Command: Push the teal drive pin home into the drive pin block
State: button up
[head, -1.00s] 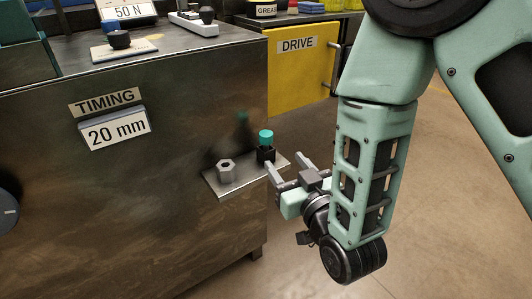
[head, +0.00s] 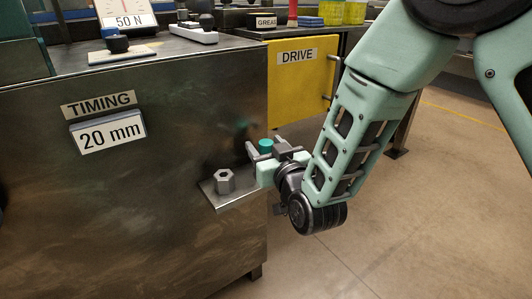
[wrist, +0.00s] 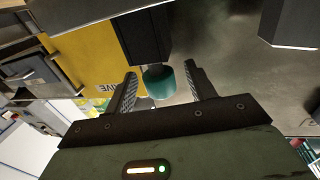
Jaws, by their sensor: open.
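The teal drive pin (head: 265,145) shows between the fingers of my gripper (head: 264,142) in the head view. In the wrist view the pin's rounded teal head (wrist: 159,84) sticks out of the black drive pin block (wrist: 148,38), on the gripper side. The open fingers in the wrist view (wrist: 159,71) stand one on each side of the teal head, with a visible gap at both sides. In the head view the block is hidden behind my gripper.
A metal shelf (head: 220,202) juts from the steel cabinet (head: 140,200), with a grey hexagonal post (head: 225,181) on it, left of my gripper. A yellow DRIVE panel (head: 300,90) stands behind. Open floor (head: 400,240) lies to the right.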

jog(key=shift+w, duration=0.1)
jog(key=c, duration=1)
jog(key=shift+c, duration=0.2)
notch_tip(320, 180, up, 10)
jog(key=p, duration=0.3)
jog(key=shift+r+p, duration=0.2)
jog(key=shift+p, duration=0.2)
jog(key=shift+r+p, duration=1.75)
jog(key=shift+r, duration=0.8)
jog(key=shift+f, duration=0.1)
